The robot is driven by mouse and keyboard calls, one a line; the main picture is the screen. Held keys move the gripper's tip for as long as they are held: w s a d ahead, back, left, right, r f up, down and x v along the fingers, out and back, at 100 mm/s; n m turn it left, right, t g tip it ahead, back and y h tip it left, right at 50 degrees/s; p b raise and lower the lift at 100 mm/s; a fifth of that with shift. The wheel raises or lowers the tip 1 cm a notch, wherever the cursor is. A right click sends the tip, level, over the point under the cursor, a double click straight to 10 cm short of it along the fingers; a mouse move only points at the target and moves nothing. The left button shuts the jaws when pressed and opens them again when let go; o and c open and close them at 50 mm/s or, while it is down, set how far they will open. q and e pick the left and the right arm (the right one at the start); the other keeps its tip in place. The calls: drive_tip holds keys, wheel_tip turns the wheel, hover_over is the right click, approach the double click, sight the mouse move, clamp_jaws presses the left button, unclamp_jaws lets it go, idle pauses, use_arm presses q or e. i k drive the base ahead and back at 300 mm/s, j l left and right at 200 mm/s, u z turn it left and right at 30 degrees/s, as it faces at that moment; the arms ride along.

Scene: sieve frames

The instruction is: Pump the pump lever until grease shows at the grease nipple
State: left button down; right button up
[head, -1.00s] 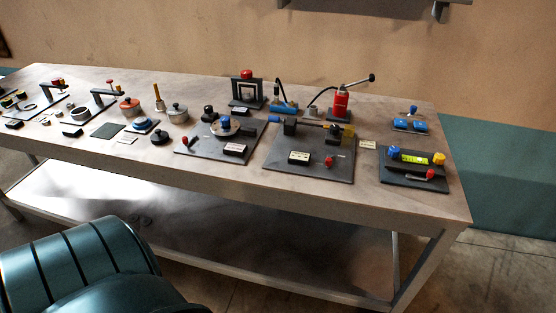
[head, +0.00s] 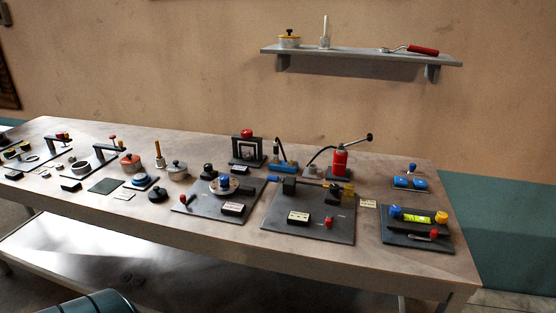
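A red pump body (head: 339,162) stands at the back right of the workbench. Neither of my grippers is in view.
A blue device (head: 284,166) with a black hose stands left of the block. A dark plate (head: 310,219) with fixtures lies in front of the pump. A wall shelf (head: 360,55) hangs above. The bench's front right corner (head: 430,270) is bare.

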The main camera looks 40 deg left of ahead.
sight(370, 137)
drive_tip(key=i, duration=1.45)
drive_tip(key=u, duration=1.55)
drive_tip(key=k+j+z, duration=0.2)
drive_tip(key=i+j, duration=0.1)
